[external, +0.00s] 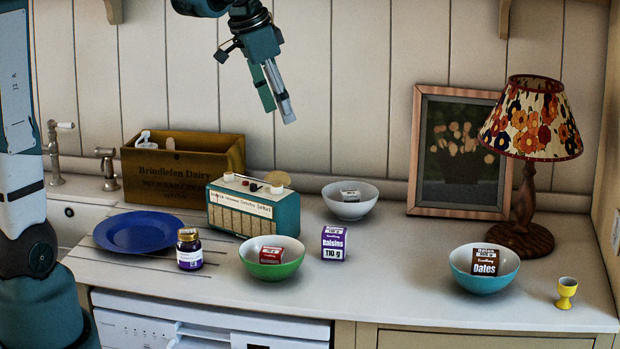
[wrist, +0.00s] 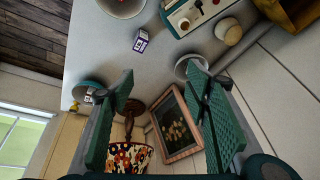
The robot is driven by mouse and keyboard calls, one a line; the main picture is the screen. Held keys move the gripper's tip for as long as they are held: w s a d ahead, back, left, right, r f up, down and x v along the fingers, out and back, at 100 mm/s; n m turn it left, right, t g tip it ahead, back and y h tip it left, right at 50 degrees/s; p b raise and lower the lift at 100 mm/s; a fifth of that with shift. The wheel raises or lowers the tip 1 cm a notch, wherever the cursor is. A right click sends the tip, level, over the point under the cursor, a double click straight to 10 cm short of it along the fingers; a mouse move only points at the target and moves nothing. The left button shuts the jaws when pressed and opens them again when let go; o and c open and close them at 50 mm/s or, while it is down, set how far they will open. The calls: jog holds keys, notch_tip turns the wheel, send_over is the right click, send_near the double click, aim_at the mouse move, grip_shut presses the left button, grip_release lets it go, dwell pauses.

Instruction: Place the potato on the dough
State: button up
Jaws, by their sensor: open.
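My gripper (external: 278,110) hangs empty above the counter, in front of the plank wall and high over the radio. In the wrist view my gripper (wrist: 160,80) shows two green ribbed fingers spread apart with nothing between them.
On the counter (external: 390,270) stand a blue plate (external: 138,232), jar (external: 189,250), radio (external: 252,212), green bowl (external: 290,265), raisins box (external: 334,243), white bowl (external: 349,208), teal bowl (external: 483,281), yellow egg cup (external: 566,292), crate (external: 160,180), picture (external: 455,150) and lamp (external: 527,215).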

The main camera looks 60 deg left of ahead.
jog(key=s+d+f+n+t, duration=0.1)
jog(key=s+d, duration=0.9)
jog(key=s, duration=0.3)
jog(key=s+d+f+n+t, duration=0.2)
jog(key=s+d, duration=0.9)
jog(key=s, duration=0.2)
